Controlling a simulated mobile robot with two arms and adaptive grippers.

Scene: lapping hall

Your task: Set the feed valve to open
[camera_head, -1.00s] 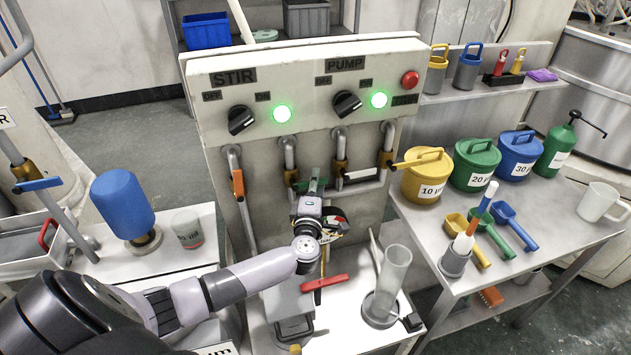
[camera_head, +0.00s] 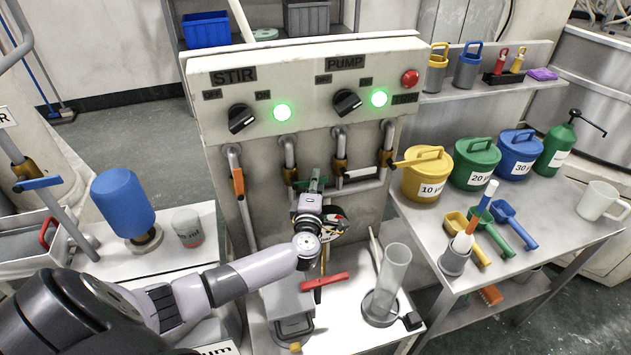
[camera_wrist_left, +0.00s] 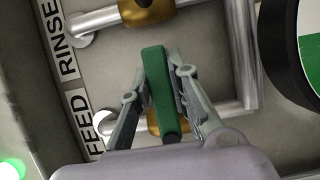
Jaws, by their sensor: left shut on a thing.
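The feed valve has a green lever (camera_wrist_left: 158,85) on a brass body (camera_wrist_left: 168,122), beside the FEED label (camera_wrist_left: 86,122) in the left wrist view. The lever lies across its pipe, roughly at a right angle. My left gripper (camera_wrist_left: 160,75) is shut on the lever, one finger on each side. In the head view my left gripper (camera_head: 313,190) is at the front of the panel, the green lever (camera_head: 318,181) showing just above it and the brass body (camera_head: 290,176) to its left. My right gripper is not in view.
Neighbouring levers are orange (camera_head: 238,182), white (camera_head: 361,173) and yellow (camera_head: 412,162). Below my gripper are a red bar handle (camera_head: 325,282) and a clear cylinder (camera_head: 393,275). Both panel lamps, STIR (camera_head: 282,113) and PUMP (camera_head: 379,98), glow green.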

